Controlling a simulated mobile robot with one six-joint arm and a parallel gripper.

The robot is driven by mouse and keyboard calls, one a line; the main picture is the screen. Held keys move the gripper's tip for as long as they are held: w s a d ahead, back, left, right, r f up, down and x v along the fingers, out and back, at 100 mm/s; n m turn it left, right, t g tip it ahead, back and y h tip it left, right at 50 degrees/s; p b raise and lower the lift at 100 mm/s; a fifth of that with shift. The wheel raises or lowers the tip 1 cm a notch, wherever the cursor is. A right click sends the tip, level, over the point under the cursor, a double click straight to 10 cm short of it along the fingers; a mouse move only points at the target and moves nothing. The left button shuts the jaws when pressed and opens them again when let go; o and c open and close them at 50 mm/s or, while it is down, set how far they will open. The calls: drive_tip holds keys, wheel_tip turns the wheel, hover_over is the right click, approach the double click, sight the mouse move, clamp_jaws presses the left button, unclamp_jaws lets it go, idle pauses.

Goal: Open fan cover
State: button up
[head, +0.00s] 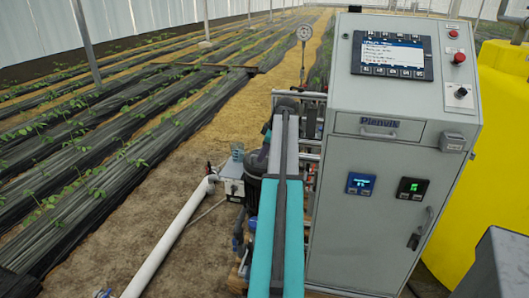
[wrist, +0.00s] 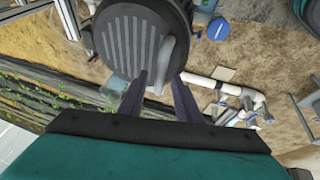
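The fan cover (wrist: 125,45) is a dark grey round disc with slots, at the top of the wrist view. It looks shut, lying flat. A lighter grey curved handle (wrist: 167,62) stands out at its right side. My gripper (wrist: 158,82) is open, its two dark fingers spread below the handle, with the handle's lower end near the gap between them. I cannot tell whether the fingers touch it. In the head view my teal arm hides most of the pump area, and the gripper cannot be made out.
A grey control cabinet (head: 370,165) stands close to the right of my arm. A white pipe (head: 170,240) runs along the ground at the left; pipe fittings (wrist: 245,100) also show in the wrist view. A yellow tank (head: 500,130) stands at the far right. The sandy ground at left is open.

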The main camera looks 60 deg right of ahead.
clamp_jaws()
drive_tip(key=shift+w+d, duration=0.1)
drive_tip(key=shift+d, duration=0.2)
drive_tip(key=shift+a+r, duration=0.1)
drive_tip(key=shift+a, duration=0.15)
